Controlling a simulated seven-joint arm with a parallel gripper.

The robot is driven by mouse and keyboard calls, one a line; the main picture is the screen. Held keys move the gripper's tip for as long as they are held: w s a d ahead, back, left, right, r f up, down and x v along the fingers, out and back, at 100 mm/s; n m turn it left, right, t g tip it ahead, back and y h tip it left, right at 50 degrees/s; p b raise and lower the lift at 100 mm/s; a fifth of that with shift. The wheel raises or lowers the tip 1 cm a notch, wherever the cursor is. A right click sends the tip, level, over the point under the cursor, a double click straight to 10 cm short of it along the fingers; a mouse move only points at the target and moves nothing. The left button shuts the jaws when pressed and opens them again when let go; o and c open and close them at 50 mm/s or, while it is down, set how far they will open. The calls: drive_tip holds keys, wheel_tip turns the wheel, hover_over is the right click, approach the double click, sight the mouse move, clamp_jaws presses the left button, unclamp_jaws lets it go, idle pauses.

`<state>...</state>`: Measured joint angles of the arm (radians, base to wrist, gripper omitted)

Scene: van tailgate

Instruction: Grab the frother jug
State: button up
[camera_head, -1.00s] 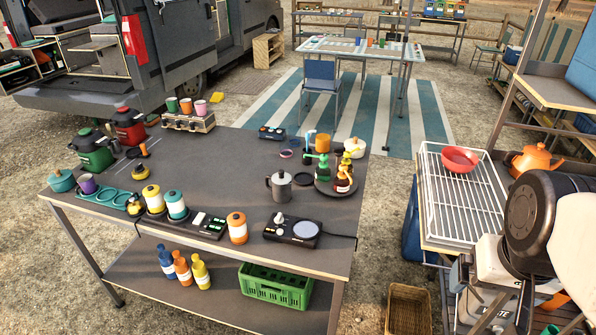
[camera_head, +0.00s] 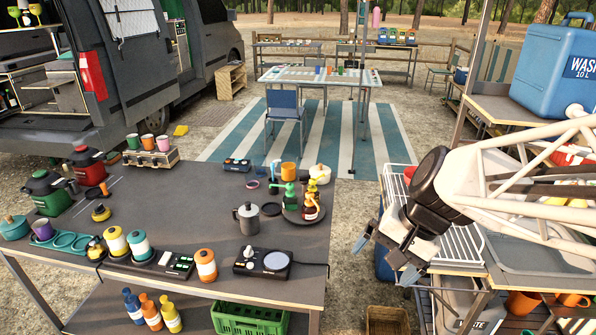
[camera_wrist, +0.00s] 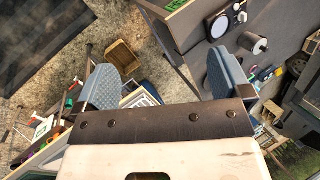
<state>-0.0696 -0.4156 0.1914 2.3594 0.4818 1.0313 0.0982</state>
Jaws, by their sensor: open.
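The frother jug (camera_head: 246,218) looks to be the grey metal jug with a handle on its left, standing upright on the dark table (camera_head: 180,205). A dark round lid or disc lies just right of it. In the wrist view the jug (camera_wrist: 252,42) shows at the upper right, beyond the right finger. My gripper (camera_head: 385,260) is open and empty, off the table's right side and well apart from the jug. In the wrist view my gripper (camera_wrist: 165,80) has its two grey-blue fingers spread wide, with ground and a basket between and beyond them.
A black scale-like device (camera_head: 262,262) sits in front of the jug. A round tray (camera_head: 304,213) with several bottles stands to its right, with a white pot (camera_head: 319,174) behind. An orange canister (camera_head: 206,264) is at front left. Bare tabletop lies left of the jug.

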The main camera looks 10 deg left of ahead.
drive_tip(key=w+a+f+m+g+y, duration=0.25)
drive_tip(key=w+a+m+y, duration=0.2)
drive_tip(key=w+a, duration=0.55)
drive_tip(key=m+t+y, duration=0.3)
drive_tip(key=m+y, duration=0.4)
drive_tip(key=m, duration=0.1)
hover_over(257, 219)
drive_tip(key=s+d, duration=0.7)
drive_tip(key=d, duration=0.2)
wheel_tip(257, 219, down, 13)
drive_tip(key=w+a+f+m+t, duration=0.1)
drive_tip(key=w+f, duration=0.1)
drive_tip(key=w+a+f+m+t+y, duration=0.1)
drive_tip(key=w+a+f+m, duration=0.1)
drive_tip(key=f, duration=0.1)
drive_tip(key=w+a+f+m+t, duration=0.1)
drive_tip(key=w+f+m+t, duration=0.1)
drive_tip(key=f, duration=0.1)
drive_tip(key=shift+a+f, duration=0.15)
drive_tip(key=shift+a, duration=0.15)
drive_tip(key=shift+a, duration=0.1)
drive_tip(key=shift+x, duration=1.2)
drive_tip(key=shift+a, duration=0.1)
